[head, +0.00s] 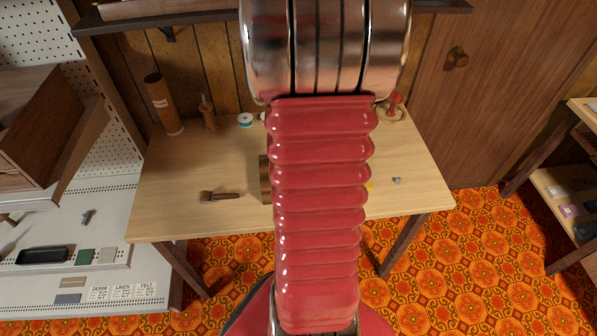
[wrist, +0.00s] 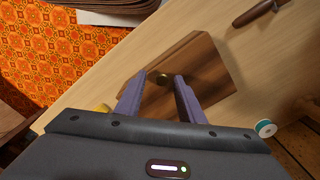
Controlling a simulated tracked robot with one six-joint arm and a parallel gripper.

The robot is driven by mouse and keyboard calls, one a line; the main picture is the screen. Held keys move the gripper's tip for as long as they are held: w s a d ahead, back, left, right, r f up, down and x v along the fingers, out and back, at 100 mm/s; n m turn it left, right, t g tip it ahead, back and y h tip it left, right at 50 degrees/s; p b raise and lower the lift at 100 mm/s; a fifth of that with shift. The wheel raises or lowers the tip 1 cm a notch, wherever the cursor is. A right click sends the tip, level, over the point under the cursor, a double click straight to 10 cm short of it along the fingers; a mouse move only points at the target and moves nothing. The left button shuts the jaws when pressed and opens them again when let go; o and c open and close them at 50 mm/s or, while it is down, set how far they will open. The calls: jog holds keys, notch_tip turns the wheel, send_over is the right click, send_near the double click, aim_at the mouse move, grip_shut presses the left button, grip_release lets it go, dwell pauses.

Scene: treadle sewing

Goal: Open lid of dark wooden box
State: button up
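The dark wooden box (wrist: 207,66) sits on the light wooden table, seen from above in the wrist view. A small round brass piece (wrist: 164,78) shows on it near its edge. My gripper (wrist: 160,80) is open, its two purple-grey fingers apart over the box, with the brass piece between their tips. I cannot tell whether the fingers touch the box. In the head view my red arm hides most of the box; only a brown strip of its left side (head: 265,180) shows. The lid appears shut.
On the table (head: 170,225), a wooden-handled tool (head: 219,197) lies left of the box. A white-and-teal spool (head: 245,120), a brown cylinder (head: 162,104) and a red-handled item (head: 394,104) stand at the back. A small grey piece (head: 396,181) lies right.

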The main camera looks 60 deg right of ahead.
dwell(0.6)
jog(key=shift+w+a, duration=0.1)
jog(key=shift+a, duration=0.15)
jog(key=w+a+r+n+t, duration=0.1)
jog(key=w+a+r+n, duration=0.4)
jog(key=a+r, duration=0.25)
jog(key=a+r+n+t, duration=0.1)
jog(key=a+r+n, duration=0.3)
jog(key=a, duration=0.3)
jog(key=s+a+r+n+t, duration=0.1)
jog(key=a+r+n+t, duration=0.1)
jog(key=a+r+n, duration=0.3)
jog(key=s+a+r+n+t, duration=0.1)
jog(key=a+r+n, duration=0.3)
jog(key=a, duration=0.7)
jog(key=shift+a+r+n+t, duration=0.2)
jog(key=shift+n+t, duration=0.1)
jog(key=shift+n, duration=0.1)
jog(key=shift+d, duration=0.1)
